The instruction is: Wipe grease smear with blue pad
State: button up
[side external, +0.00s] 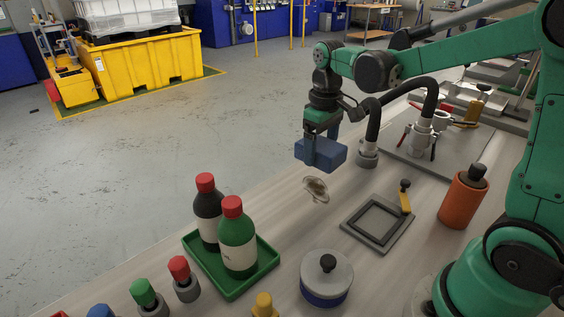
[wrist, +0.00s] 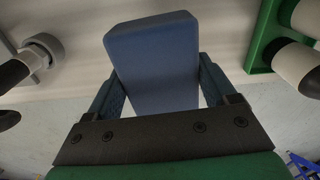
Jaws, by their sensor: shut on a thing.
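The blue pad (side external: 321,153) is a block held in my gripper (side external: 322,139), above the pale worktop near its far left edge. In the wrist view the blue pad (wrist: 153,62) sits between the two fingers of my gripper (wrist: 155,88), which are shut on its sides. The grease smear (side external: 316,188) is a brownish, swirled patch on the worktop, just below and in front of the pad in the side view. The pad appears apart from the smear; its exact height over the worktop is hard to tell. The smear is not visible in the wrist view.
A green tray (side external: 190,241) with two red-capped bottles stands left of the smear. A grey square frame (side external: 377,222) lies to its right, a round lidded pot (side external: 326,279) in front. A black hose with a grey end fitting (side external: 367,155) stands close right of the pad.

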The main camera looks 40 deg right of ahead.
aim_at(335, 201)
jog(key=shift+s+d+f, duration=0.45)
jog(key=shift+d+f, duration=0.1)
jog(key=shift+f, duration=1.2)
jog(key=shift+s+d+f, duration=0.4)
jog(key=shift+d+f, duration=0.1)
jog(key=shift+f, duration=1.3)
jog(key=shift+s+d+f, duration=0.45)
jog(key=shift+d+f, duration=0.1)
jog(key=shift+f, duration=1.2)
jog(key=shift+w+f, duration=0.15)
jog(key=shift+w, duration=0.95)
jog(key=shift+w+f, duration=0.1)
jog(key=shift+w, duration=4)
jog(key=shift+s+r, duration=0.1)
jog(key=shift+s, duration=5.2)
notch_tip(335, 201, up, 8)
jog(key=shift+f, duration=0.25)
